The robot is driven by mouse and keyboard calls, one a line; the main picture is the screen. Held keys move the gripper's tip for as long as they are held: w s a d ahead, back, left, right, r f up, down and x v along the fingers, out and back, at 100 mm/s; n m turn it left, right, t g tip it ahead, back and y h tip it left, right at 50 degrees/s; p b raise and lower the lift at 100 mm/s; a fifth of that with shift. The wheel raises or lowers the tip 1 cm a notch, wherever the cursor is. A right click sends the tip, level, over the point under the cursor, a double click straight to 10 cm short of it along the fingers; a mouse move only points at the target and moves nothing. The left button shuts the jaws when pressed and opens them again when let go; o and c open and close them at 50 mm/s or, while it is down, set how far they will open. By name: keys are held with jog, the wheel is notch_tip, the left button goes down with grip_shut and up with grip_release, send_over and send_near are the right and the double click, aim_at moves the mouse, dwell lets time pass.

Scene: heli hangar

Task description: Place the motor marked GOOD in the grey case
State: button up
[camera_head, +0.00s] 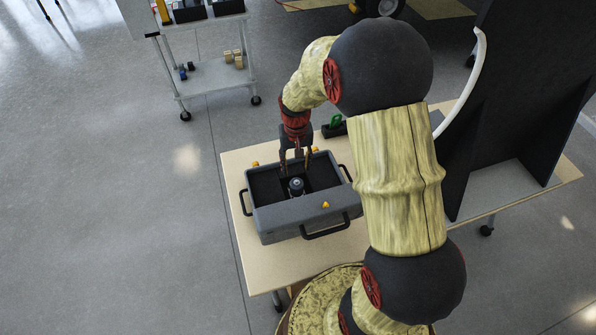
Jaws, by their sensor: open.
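The grey case (292,217) stands on a light wooden table, with black handles and a dark inside. A small grey-blue motor (296,186) is upright inside the case, near its middle. No marking on it can be read at this size. My gripper (297,165) points down over the case, just above and behind the motor. Its fingers are open and apart, and I see nothing held between them. A black bin (333,130) with something green in it sits behind the case, partly hidden by my arm.
The table (258,275) has bare wood at its front left. Orange pieces (326,205) sit on the case rim. A dark partition (500,110) stands at the right. A wheeled cart (212,75) with small blocks stands at the back left. My arm hides the table's middle.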

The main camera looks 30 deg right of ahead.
jog(key=s+a+r+n+t, duration=0.1)
jog(key=s+a+r+t, duration=0.15)
jog(key=r, duration=0.95)
jog(key=s+a+r+n+t, duration=0.1)
jog(key=s+a+r, duration=0.2)
jog(key=s+r, duration=0.4)
jog(key=s+a+r+n+t, duration=0.2)
jog(key=s+a+r, duration=0.2)
jog(key=s+r, duration=0.3)
jog(key=s, duration=0.5)
jog(key=shift+a+r, duration=0.3)
jog(key=shift+r, duration=0.05)
jog(key=shift+w, duration=0.1)
